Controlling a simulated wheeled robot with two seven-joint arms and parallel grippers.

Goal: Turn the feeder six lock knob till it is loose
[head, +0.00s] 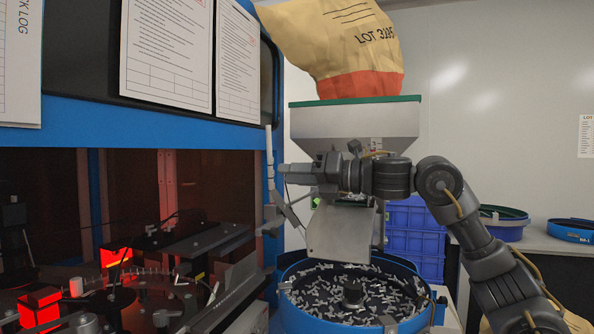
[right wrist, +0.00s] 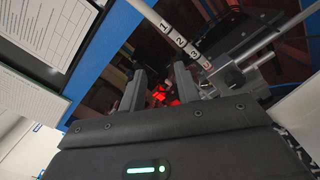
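My right gripper (head: 287,176) reaches in from the right in front of the hopper, pointing left. In the right wrist view its two fingers (right wrist: 160,76) are apart, with nothing seen between them but the dark machine and red lights beyond. A white rod marked 1, 2, 3 (right wrist: 175,36) rises just past the fingers; in the head view a pale upright rod (head: 270,160) stands left of the gripper. A grey metal clamp with a cross bar (right wrist: 228,76) sits to the right of the fingers. I cannot tell which part is the lock knob. My left gripper is out of view.
A blue bowl (head: 292,312) of small pale parts stands below the hopper (head: 340,122), which carries a yellow bag (head: 335,45). A blue-framed machine (head: 200,133) with red lights fills the left. Blue crates (head: 415,240) stand behind.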

